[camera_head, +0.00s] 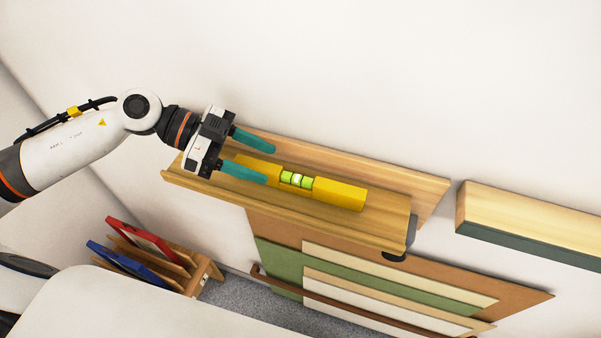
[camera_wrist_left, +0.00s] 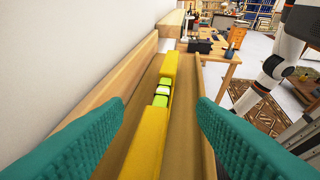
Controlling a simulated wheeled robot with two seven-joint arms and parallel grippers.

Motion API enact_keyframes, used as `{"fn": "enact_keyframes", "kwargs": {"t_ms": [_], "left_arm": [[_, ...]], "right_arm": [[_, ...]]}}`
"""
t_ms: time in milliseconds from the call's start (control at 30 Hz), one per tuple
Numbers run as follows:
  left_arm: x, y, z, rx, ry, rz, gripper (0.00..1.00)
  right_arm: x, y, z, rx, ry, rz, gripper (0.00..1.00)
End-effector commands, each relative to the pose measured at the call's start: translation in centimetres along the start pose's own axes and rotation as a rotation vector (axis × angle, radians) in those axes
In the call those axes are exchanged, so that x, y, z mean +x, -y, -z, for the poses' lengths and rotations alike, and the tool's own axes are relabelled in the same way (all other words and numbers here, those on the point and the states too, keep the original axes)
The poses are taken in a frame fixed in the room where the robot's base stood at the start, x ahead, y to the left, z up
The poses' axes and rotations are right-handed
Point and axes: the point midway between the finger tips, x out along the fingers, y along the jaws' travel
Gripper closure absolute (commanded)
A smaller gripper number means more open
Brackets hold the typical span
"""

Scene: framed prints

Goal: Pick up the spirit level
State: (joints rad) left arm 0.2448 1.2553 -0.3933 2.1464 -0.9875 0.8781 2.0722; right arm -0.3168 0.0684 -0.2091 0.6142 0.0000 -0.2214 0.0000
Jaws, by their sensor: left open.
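The yellow spirit level (camera_head: 340,193) with a green vial lies lengthwise on a wooden wall shelf (camera_head: 385,233). My left gripper (camera_head: 271,164) is open above the left end of the shelf, its teal fingers pointing right along the level. In the left wrist view the level (camera_wrist_left: 147,140) runs away from me between the two open fingers (camera_wrist_left: 158,135), with space on both sides. I cannot tell how high the fingers are above the shelf. The near end of the level is partly hidden by a finger in the head view. My right gripper is not in view.
A second wooden ledge (camera_head: 530,215) is on the wall to the right. Below are leaning boards (camera_head: 400,290) and a wooden rack (camera_head: 200,275) with red and blue frames. The shelf has a raised back and front lip. A workbench (camera_wrist_left: 215,62) stands farther off.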

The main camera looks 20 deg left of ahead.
Motion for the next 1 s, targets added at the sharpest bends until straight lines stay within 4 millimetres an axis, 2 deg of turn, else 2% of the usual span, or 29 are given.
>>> {"fn": "enact_keyframes", "kwargs": {"t_ms": [100, 200, 367, 500, 800, 867, 1000], "left_arm": [[0.7, 0.0, -0.2, 0.001, 0.001, 0.0, 0.48], [1.3, 0.0, -0.4, 0.0, 0.003, 0.002, 0.48], [3.5, 0.0, -0.9, 0.0, 0.005, 0.003, 0.48], [5.3, 0.0, -0.6, 0.0, 0.002, 0.001, 0.48], [5.9, 0.0, -0.3, 0.001, -0.001, -0.001, 0.48], [5.9, 0.0, -0.3, 0.001, -0.001, -0.001, 0.56], [5.9, 0.0, -0.3, 0.001, -0.001, -0.001, 0.79]], "right_arm": [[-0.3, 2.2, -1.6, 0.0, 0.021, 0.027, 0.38], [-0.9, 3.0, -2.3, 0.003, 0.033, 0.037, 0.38], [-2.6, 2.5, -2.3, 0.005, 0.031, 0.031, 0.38], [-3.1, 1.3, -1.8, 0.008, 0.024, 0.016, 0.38], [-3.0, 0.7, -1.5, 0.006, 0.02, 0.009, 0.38], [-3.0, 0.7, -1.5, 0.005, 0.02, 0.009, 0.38], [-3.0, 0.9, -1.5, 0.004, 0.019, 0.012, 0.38]]}}
